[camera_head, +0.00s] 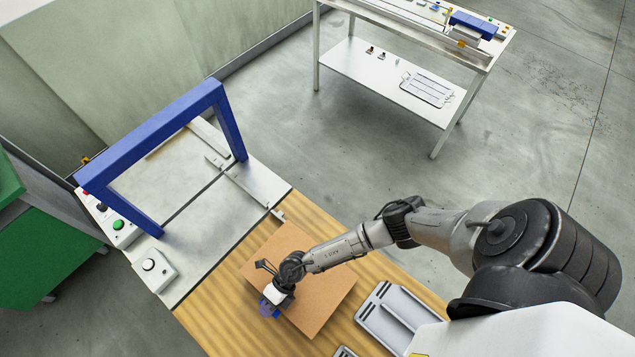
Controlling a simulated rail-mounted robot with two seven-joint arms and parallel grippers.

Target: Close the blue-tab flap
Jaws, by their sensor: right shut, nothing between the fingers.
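A flat brown cardboard-coloured panel (318,302), which looks like the top of a box, lies on the wooden table. A small blue piece (266,308), possibly the blue tab, shows at its lower left edge, partly covered by my gripper. My right gripper (272,299) is at that edge, directly over the blue piece, shut and empty. I cannot tell whether it touches the blue piece or the panel. How far the flap is open cannot be made out. My left gripper is not in view.
A blue gantry arch (150,133) stands over a grey plate left of the panel. A control box with a green button (118,225) and a box with a white knob (150,265) sit beside it. A grey tray (392,317) lies right of the panel. A white bench (390,82) stands behind.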

